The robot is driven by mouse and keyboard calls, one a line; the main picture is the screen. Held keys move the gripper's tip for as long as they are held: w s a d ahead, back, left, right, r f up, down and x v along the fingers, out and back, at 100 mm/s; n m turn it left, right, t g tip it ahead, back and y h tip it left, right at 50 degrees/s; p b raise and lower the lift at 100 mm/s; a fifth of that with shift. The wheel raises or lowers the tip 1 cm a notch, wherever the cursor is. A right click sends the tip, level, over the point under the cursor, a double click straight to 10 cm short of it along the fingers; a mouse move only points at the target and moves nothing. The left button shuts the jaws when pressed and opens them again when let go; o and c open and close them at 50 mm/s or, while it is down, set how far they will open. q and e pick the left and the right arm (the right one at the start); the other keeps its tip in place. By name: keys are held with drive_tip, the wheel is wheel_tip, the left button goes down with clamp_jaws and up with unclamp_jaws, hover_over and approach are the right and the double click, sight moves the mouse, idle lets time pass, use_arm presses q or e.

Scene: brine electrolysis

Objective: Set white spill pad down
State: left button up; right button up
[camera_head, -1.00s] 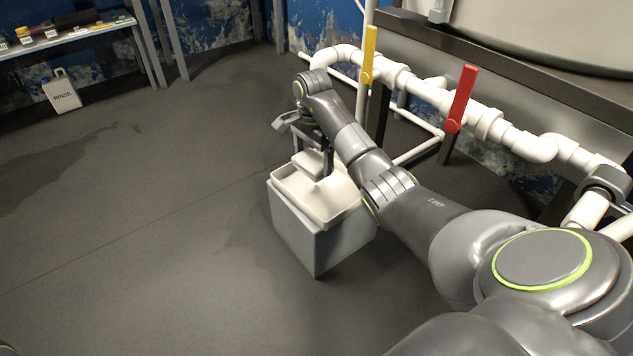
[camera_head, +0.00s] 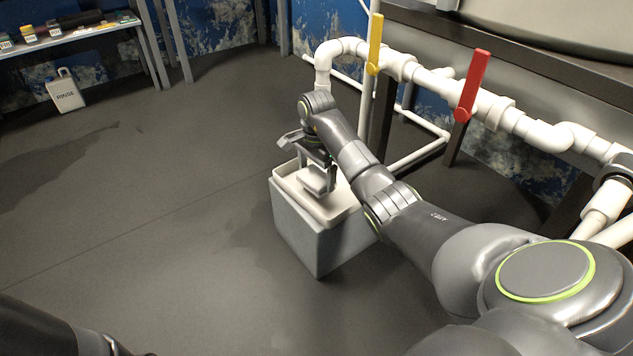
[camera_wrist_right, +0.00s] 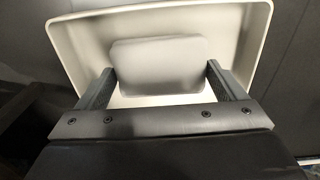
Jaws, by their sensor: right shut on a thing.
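The white spill pad (camera_head: 318,180) is a small pale block at my right gripper (camera_head: 318,170), over the white tray (camera_head: 343,214) on a grey block stand. In the right wrist view the pad (camera_wrist_right: 158,66) lies between the two fingers of the gripper (camera_wrist_right: 160,85), which is shut on it. The tray's rim (camera_wrist_right: 262,50) surrounds the pad in that view. I cannot tell whether the pad touches the tray floor. Part of my left arm shows at the lower left; its gripper is not in view.
The grey stand (camera_head: 312,241) stands on open dark floor. White pipes (camera_head: 415,152) with a yellow handle (camera_head: 375,45) and a red handle (camera_head: 471,86) run behind my right arm. A shelf (camera_head: 75,37) and a RINSE jug (camera_head: 66,94) are at the upper left.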

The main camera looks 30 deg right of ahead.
drive_tip(key=shift+f+b, duration=0.65)
drive_tip(key=shift+f, duration=0.7)
drive_tip(key=shift+f, duration=0.15)
